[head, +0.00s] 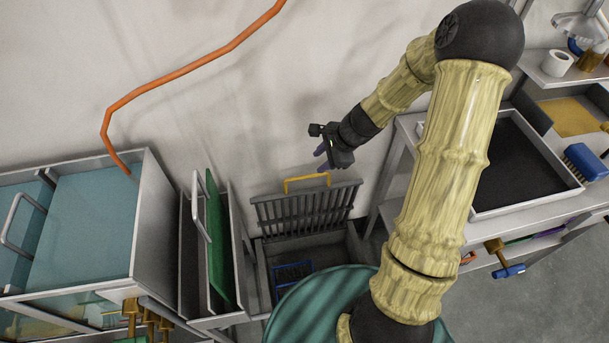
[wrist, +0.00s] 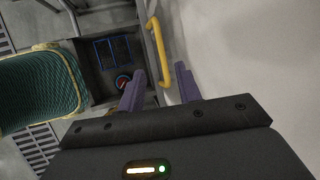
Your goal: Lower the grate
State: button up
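The dark slatted grate (head: 306,210) stands raised, leaning up at the back of an open dark bin (head: 349,243) against the wall. A yellow handle (head: 307,180) runs along its upper edge; the handle also shows in the wrist view (wrist: 158,52). My gripper (head: 324,158) is just above the right part of the handle. In the wrist view, the two purple fingers of my gripper (wrist: 158,88) are apart, with the handle just beyond the gap between them. I see no contact with the handle.
A blue wire item (head: 292,272) lies in the bin; a small round red-and-dark item (wrist: 122,83) shows there too. A narrow grey holder with a green panel (head: 219,240) stands close left. A workbench with a dark tray (head: 520,165) stands right. The wall is close behind.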

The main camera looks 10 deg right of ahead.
aim_at(302, 176)
jog(key=b+x, duration=0.1)
jog(key=x, duration=1)
jog(key=shift+b, duration=0.4)
jog(key=shift+c, duration=0.4)
grip_shut()
